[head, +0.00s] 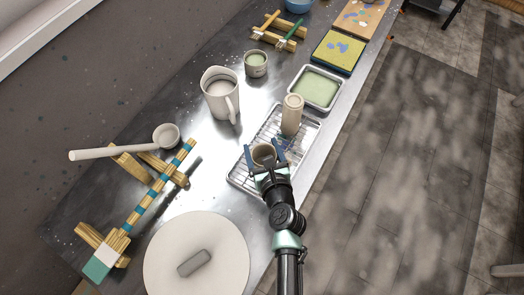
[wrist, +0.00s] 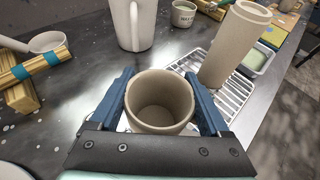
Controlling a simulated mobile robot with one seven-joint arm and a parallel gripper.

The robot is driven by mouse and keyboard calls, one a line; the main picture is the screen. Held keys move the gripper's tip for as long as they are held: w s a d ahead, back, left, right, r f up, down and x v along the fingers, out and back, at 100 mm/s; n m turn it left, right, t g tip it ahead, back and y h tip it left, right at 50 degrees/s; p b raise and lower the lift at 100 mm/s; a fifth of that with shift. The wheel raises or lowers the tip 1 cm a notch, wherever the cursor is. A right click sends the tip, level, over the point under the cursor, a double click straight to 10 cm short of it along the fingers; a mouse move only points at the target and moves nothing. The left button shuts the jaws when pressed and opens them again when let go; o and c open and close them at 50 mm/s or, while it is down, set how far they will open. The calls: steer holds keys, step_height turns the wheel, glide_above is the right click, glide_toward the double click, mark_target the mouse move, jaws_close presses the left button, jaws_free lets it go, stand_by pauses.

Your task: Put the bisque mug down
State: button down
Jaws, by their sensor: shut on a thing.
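The bisque mug (head: 263,153) is a small beige cup, seen from above at the near end of a wire rack. In the wrist view the mug (wrist: 160,100) is upright and empty inside, between two blue fingers. My gripper (head: 267,158) is shut on it, with one finger on each side, as the wrist view also shows (wrist: 162,100). The wire rack (head: 243,179) sits in a metal tray. The mug's base is hidden, so I cannot tell whether it touches the rack.
A tall beige cylinder (head: 292,114) stands on the rack's far end. A white pitcher (head: 217,104) and a small green-filled cup (head: 256,64) stand behind. A tray of green glaze (head: 318,87) lies beyond. A round white disc (head: 196,240) and a ladle (head: 110,153) on wooden rests are at left.

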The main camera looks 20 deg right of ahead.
steer(key=shift+w+f, duration=0.15)
steer(key=shift+f, duration=0.3)
steer(key=shift+f, duration=0.1)
jaws_free()
steer(key=shift+f, duration=0.1)
steer(key=shift+r, duration=0.3)
steer(key=v, duration=1.2)
steer(key=shift+f, duration=0.1)
